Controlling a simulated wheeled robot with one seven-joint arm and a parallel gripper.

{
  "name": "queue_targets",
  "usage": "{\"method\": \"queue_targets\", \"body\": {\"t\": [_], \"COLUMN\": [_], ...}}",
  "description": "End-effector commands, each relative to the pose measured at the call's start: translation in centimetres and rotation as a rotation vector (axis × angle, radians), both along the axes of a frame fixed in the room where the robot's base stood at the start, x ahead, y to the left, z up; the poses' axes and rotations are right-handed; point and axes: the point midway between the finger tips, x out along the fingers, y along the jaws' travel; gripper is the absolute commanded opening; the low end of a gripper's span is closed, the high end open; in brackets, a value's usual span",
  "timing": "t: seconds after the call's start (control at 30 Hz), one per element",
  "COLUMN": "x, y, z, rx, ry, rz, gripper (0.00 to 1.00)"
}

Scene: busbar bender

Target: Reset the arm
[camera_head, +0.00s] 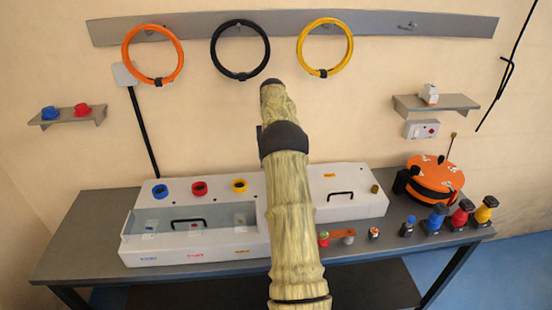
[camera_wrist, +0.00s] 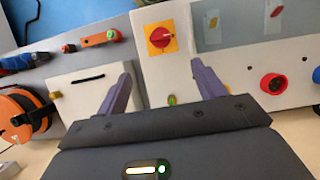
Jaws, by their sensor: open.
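My gripper (camera_wrist: 162,85) shows in the wrist view with its two purple-grey fingers spread apart and nothing between them. The white busbar bender box (camera_wrist: 100,92) lies beyond the fingers, with a red rotary switch on a yellow plate (camera_wrist: 161,37) seen between and above them. In the head view my arm, in a yellowish sleeve, rises over the middle of the white box (camera_head: 347,207) towards the wall. The gripper itself is hidden in the head view. I cannot tell the exact gap between the fingers and the box.
A grey table (camera_head: 70,245) carries the box, an orange reel (camera_head: 436,180) and several blue, red and yellow connectors at right. Orange (camera_head: 126,50), black (camera_head: 213,48) and yellow (camera_head: 301,48) cable coils hang from a wall rail. Small shelves (camera_head: 90,116) (camera_head: 455,105) jut out at both sides.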

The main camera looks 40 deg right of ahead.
Motion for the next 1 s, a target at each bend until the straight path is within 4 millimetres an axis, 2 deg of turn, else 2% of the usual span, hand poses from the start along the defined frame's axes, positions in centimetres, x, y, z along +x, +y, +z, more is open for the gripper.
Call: {"method": "queue_targets", "body": {"t": [0.57,0.67,0.77,1.0], "x": [0.1,0.4,0.8,0.8], "y": [0.4,1.5,3.4,9.7], "z": [0.1,0.2,0.5,0.9], "rx": [-0.003,-0.011,-0.028,-0.075], "ry": [-0.004,-0.019,-0.048,-0.145], "rz": [0.005,0.024,0.054,0.146], "gripper": [0.69,0.69,0.69,0.69]}}
